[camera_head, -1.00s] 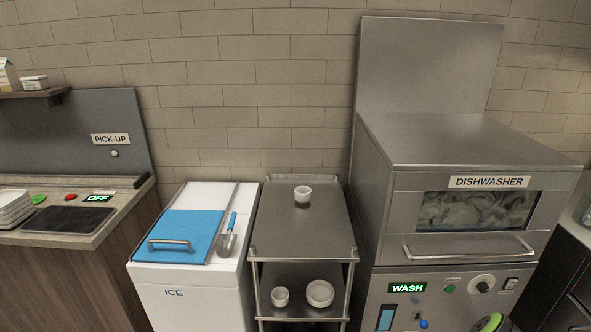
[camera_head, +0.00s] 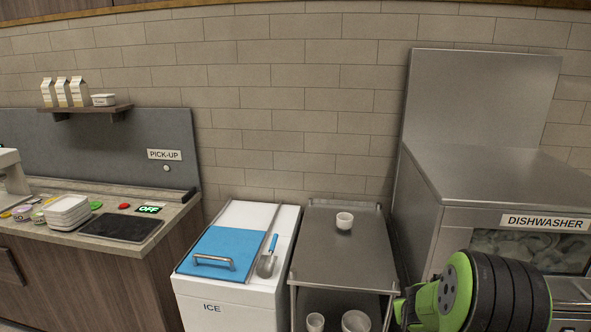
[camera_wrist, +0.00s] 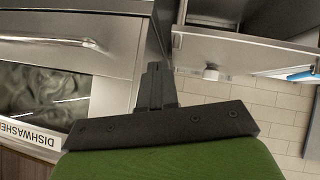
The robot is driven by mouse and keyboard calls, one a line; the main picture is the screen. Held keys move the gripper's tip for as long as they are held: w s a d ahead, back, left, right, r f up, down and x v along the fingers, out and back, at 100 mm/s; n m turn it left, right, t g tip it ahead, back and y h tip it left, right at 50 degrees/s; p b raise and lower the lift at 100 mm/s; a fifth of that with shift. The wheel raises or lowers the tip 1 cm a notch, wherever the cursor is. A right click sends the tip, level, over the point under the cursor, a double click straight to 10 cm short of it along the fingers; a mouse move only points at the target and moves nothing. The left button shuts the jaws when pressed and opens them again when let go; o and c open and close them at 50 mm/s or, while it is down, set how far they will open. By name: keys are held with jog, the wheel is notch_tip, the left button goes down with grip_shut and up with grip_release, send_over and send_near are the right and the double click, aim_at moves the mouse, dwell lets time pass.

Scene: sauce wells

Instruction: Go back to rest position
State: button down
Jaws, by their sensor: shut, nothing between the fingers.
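My gripper shows in the wrist view (camera_wrist: 156,88) with its dark fingers together and nothing between them. It is in the air in front of the gap between the dishwasher and the steel cart. In the head view my green and black arm crosses the lower right, in front of the dishwasher (camera_head: 470,212); the fingers are not clearly visible there. The dishwasher also shows at the left of the wrist view (camera_wrist: 70,50), its door handle closed over the window.
A steel cart (camera_head: 340,255) bears a white cup (camera_head: 344,220), with two more white vessels below. The ice bin (camera_head: 225,295) with blue lid and scoop (camera_head: 267,262) stands left of it.

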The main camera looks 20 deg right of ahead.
jog(key=s+a+r+n+y, duration=0.1)
jog(key=s+a+r+y, duration=0.1)
jog(key=a+r, duration=0.85)
jog(key=s+a+r+n+g+y, duration=0.1)
jog(key=s+a+r+y, duration=0.1)
jog(key=s+a, duration=0.8)
jog(key=s+a+r+n+g+y+p, duration=0.1)
jog(key=s+a+r+y, duration=0.1)
jog(key=s+a, duration=0.8)
jog(key=shift+s+r+n+g+y+p, duration=0.3)
jog(key=shift+s+r+y, duration=0.1)
jog(key=shift+y, duration=0.1)
jog(key=shift+d, duration=0.1)
